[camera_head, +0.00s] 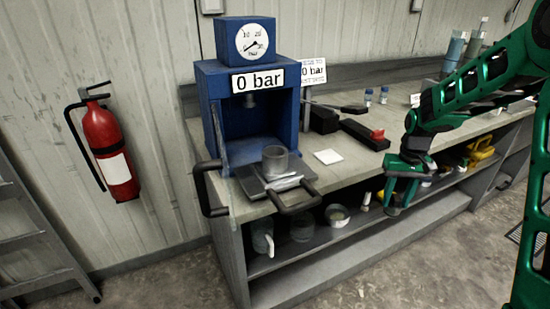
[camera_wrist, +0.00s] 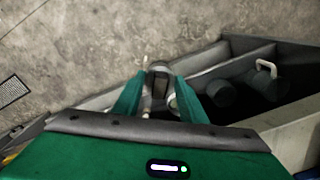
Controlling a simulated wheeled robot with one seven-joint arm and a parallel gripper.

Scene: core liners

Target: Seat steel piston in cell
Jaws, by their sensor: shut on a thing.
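A grey, see-through cylindrical cell (camera_head: 275,161) stands upright on the plate at the front of the blue press (camera_head: 208,110). My gripper (camera_head: 393,206) hangs in front of the bench, to the right of the press and apart from the cell. In the wrist view, the two green fingers of my gripper (camera_wrist: 158,92) close on a small dark grey piece, which looks like the steel piston (camera_wrist: 158,74). The fingers hide part of it. In the head view, the held piece is too small to make out clearly.
The press gauge display (camera_head: 258,79) reads 0 bar. Dark handles (camera_head: 295,200) stick out at the press front. A white square (camera_head: 328,157) and a black block with a red top (camera_head: 365,134) lie on the bench. The lower shelf holds a bowl (camera_head: 337,215) and jugs.

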